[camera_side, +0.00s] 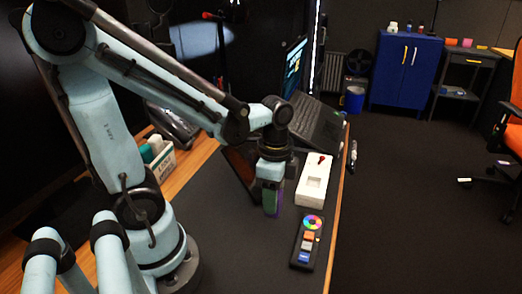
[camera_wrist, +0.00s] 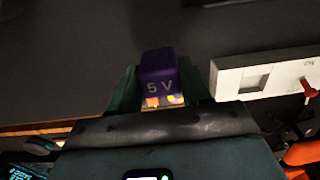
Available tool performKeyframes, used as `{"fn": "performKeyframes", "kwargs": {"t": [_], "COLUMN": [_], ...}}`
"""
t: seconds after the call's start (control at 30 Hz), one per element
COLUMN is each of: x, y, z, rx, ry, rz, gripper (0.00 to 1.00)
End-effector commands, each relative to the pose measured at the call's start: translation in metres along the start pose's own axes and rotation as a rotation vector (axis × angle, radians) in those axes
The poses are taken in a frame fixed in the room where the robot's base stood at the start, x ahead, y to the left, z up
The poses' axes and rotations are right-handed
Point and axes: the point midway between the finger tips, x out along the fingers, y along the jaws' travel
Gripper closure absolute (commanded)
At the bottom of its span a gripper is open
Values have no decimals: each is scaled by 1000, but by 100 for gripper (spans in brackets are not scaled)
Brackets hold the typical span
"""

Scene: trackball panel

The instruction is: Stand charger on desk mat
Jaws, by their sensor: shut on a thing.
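The charger (camera_wrist: 160,72) is a small purple block marked "5 V", seen between the fingers in the wrist view. Its purple side (camera_side: 279,203) also shows in the side view. My gripper (camera_wrist: 160,84) is shut on it, with a green finger on each side; in the side view my gripper (camera_side: 270,208) points down over the desk mat. The desk mat (camera_side: 225,235) is a wide dark grey sheet covering much of the desk. I cannot tell whether the charger's lower end touches the mat.
A white box (camera_side: 305,195) with a red lever and a square recess stands just right of my gripper. A black remote (camera_side: 302,252) with a colour wheel lies nearer the front. The mat left of the remote is clear.

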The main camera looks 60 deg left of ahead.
Motion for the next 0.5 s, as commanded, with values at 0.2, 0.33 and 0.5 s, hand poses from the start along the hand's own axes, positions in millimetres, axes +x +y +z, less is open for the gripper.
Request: {"fn": "performKeyframes", "kwargs": {"t": [0.2, 0.33, 0.5], "x": [21, 33, 38], "y": [0, 0, 0], "z": [0, 0, 0], "rx": [0, 0, 0], "ry": [0, 0, 0], "rz": [0, -1, -1], "gripper": [89, 89, 89]}}
